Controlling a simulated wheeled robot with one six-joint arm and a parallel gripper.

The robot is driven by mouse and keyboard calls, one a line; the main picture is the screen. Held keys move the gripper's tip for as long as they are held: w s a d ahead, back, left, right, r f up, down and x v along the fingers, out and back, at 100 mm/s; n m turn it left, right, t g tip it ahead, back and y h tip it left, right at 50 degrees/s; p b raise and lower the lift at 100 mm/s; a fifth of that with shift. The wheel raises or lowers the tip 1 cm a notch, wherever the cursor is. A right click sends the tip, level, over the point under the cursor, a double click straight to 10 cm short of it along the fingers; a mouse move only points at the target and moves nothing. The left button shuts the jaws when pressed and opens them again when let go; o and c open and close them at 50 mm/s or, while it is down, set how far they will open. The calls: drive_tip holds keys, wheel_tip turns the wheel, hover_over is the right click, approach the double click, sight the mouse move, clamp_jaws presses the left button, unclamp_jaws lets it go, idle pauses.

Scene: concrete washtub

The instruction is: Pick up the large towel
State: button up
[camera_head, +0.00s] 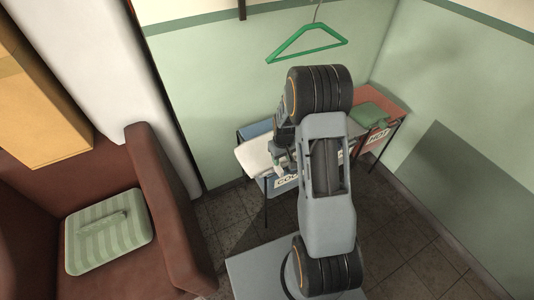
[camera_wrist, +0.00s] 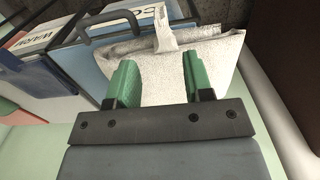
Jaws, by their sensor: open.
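A large white folded towel (camera_wrist: 205,62) shows in the wrist view, just beyond my fingertips, with an upright tuft or fold standing from its top. In the head view the white towel (camera_head: 253,156) lies on the blue-edged unit at the left, partly hidden by my arm. My gripper (camera_wrist: 158,82) is open, with its two green fingers apart and reaching over the towel's near part. I cannot tell whether the fingers touch it. In the head view my gripper (camera_head: 280,160) is small and partly hidden by my arm.
A red unit labelled HOT (camera_head: 378,138) holds a green folded cloth (camera_head: 369,116). A brown armchair (camera_head: 165,215) with a striped cushion (camera_head: 108,231) is at the left. A green hanger (camera_head: 307,43) hangs above.

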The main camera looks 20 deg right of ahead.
sight(281, 169)
drive_tip(key=shift+f, duration=1.6)
drive_tip(key=shift+s+a+f, duration=0.1)
drive_tip(key=shift+s+f, duration=0.05)
drive_tip(key=shift+f, duration=1.15)
drive_tip(key=shift+s+a+f, duration=0.1)
drive_tip(key=shift+s+f, duration=0.05)
drive_tip(key=shift+f, duration=1.15)
clamp_jaws()
